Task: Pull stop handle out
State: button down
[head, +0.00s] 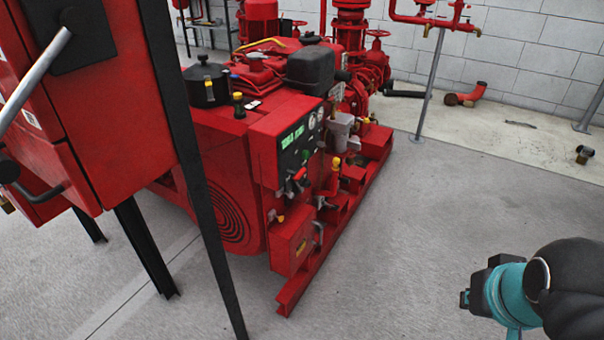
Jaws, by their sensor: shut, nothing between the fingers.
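The red engine control panel (268,140) is on the near side of the pumpset, with green lit displays and round gauges on its dark face. A small red handle or knob (300,174) at the panel's lower part looks like the stop handle; it is too small to tell whether it is pushed in or out. My gripper (468,298) is at the lower right, black, beyond the teal wrist. It is largely foreshortened and its fingertips are not clear. It appears shut and empty, well to the right of the panel, touching nothing.
A red cabinet (120,110) on black legs stands close at the left, partly covering the pumpset. The pumpset's red base rail (335,240) runs along the floor. Grey floor (420,220) between the pumpset and my arm is clear. Red pipes and a pole (430,85) stand behind.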

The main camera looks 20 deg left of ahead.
aim_at(298, 175)
jog(key=u, duration=0.05)
jog(key=k, duration=0.45)
jog(key=z, duration=0.85)
jog(key=i, duration=0.75)
jog(key=u, duration=1.6)
